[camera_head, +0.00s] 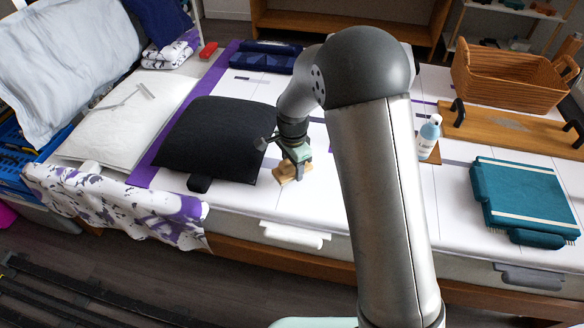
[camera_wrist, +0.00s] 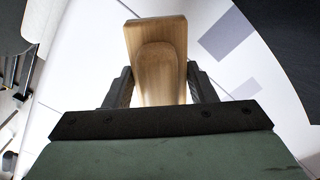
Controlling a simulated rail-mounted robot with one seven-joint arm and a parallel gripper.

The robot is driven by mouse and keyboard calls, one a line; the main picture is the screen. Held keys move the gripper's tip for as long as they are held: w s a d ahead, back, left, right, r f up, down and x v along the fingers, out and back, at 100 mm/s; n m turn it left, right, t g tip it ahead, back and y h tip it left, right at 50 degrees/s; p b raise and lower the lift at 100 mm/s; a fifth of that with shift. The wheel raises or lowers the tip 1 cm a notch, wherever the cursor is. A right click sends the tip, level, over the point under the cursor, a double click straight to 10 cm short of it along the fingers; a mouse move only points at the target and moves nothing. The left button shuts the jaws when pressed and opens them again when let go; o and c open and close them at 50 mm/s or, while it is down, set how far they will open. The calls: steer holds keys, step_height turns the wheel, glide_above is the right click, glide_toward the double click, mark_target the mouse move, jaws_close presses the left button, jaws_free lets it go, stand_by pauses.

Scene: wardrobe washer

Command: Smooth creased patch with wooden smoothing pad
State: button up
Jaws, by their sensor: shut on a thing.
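The wooden smoothing pad (camera_head: 288,174) is a light brown block with a raised grip. My gripper (camera_head: 295,158) is shut on it, above or on the white table top; I cannot tell whether the pad touches the surface. In the wrist view, the pad (camera_wrist: 156,38) is between the two dark fingers of my gripper (camera_wrist: 160,78), its broad end pointing away. A black padded cloth piece (camera_head: 215,138) lies just left of the pad in the head view. I cannot make out which area is the creased patch.
A white garment (camera_head: 125,118) lies at the left, a patterned cloth (camera_head: 120,205) at the front-left edge. My arm hides the middle of the table.

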steer(key=shift+r+p, duration=1.8)
steer(key=shift+r, duration=0.8)
steer(key=o, duration=0.4)
steer(key=shift+c, duration=0.2)
steer(key=c, duration=0.4)
steer(key=o, duration=0.5)
steer(key=shift+c, duration=0.2)
steer(key=c, duration=0.5)
